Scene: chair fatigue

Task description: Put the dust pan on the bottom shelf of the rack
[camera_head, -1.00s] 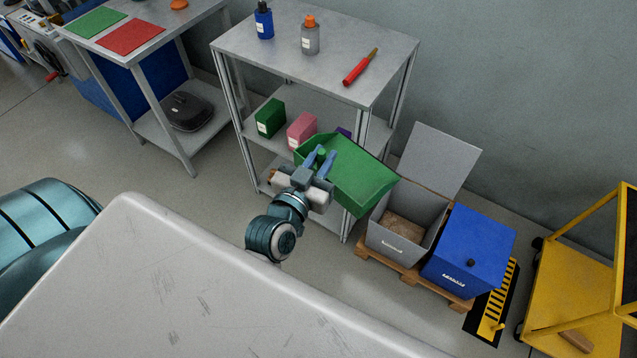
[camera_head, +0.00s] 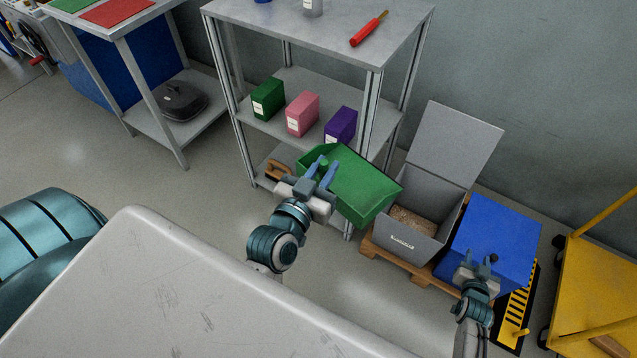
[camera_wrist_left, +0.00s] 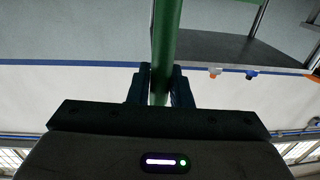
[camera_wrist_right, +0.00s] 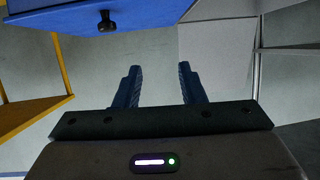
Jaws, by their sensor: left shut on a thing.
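The green dust pan (camera_head: 352,184) is held by my left gripper (camera_head: 325,172), which is shut on its handle. The handle (camera_wrist_left: 163,45) stands between the fingers in the left wrist view. The pan is in front of the grey metal rack (camera_head: 312,107), at about the height between its middle and bottom shelves. The bottom shelf (camera_head: 283,157) is partly hidden by the pan and my arm; a brown-handled thing (camera_head: 277,170) shows at its left. My right gripper (camera_head: 480,262) is near the blue box; its fingers are open and empty in the right wrist view (camera_wrist_right: 158,85).
The middle shelf holds green (camera_head: 268,99), pink (camera_head: 303,114) and purple (camera_head: 341,125) boxes. Right of the rack, an open grey bin (camera_head: 410,225) and a blue box (camera_head: 497,240) stand on a pallet. A yellow cart (camera_head: 595,295) is at far right.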

